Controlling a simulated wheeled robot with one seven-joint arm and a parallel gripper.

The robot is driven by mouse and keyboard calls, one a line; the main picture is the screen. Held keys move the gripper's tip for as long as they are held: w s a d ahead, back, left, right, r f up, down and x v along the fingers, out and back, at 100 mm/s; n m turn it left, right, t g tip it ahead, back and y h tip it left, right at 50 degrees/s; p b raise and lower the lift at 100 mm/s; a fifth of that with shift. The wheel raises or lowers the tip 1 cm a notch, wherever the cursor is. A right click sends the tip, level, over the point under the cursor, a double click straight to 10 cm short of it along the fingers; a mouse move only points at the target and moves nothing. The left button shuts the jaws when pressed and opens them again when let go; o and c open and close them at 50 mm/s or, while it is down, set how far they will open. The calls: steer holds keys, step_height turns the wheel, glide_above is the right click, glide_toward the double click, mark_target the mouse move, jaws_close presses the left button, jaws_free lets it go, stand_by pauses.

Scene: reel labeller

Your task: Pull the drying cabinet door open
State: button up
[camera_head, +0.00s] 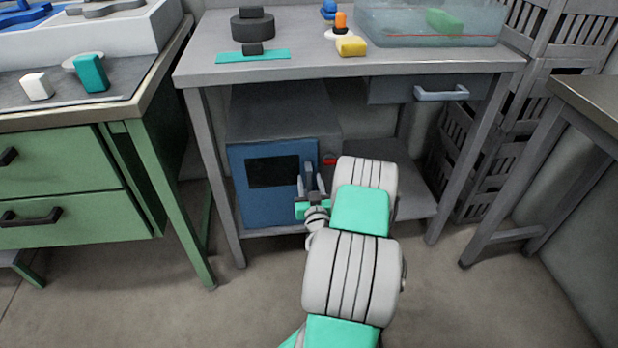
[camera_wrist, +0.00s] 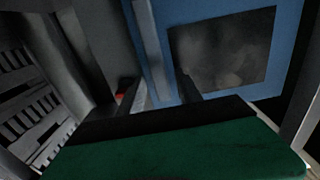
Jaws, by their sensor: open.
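The drying cabinet (camera_head: 283,112) is a grey box on the low shelf under the bench. Its blue door (camera_head: 258,207) has a dark window and looks shut; it also shows in the wrist view (camera_wrist: 287,45). A pale upright handle bar (camera_wrist: 150,45) runs along the door beside the window. My gripper (camera_head: 311,180) is open in front of the door's right edge. In the wrist view my gripper's fingers (camera_wrist: 158,92) appear on either side of the bar's line. I cannot tell whether they touch it. My gripper partly hides the handle in the head view.
The bench (camera_head: 300,72) stands above the cabinet, with a leg (camera_head: 212,165) close left of the door. A red part (camera_head: 329,160) shows on the cabinet's right. Slatted crates (camera_head: 490,140) stand at right. Floor (camera_head: 240,310) in front is clear left of my arm.

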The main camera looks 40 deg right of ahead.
steer(key=shift+x, duration=0.95)
steer(key=shift+c, duration=0.4)
jaws_close()
stand_by(0.3)
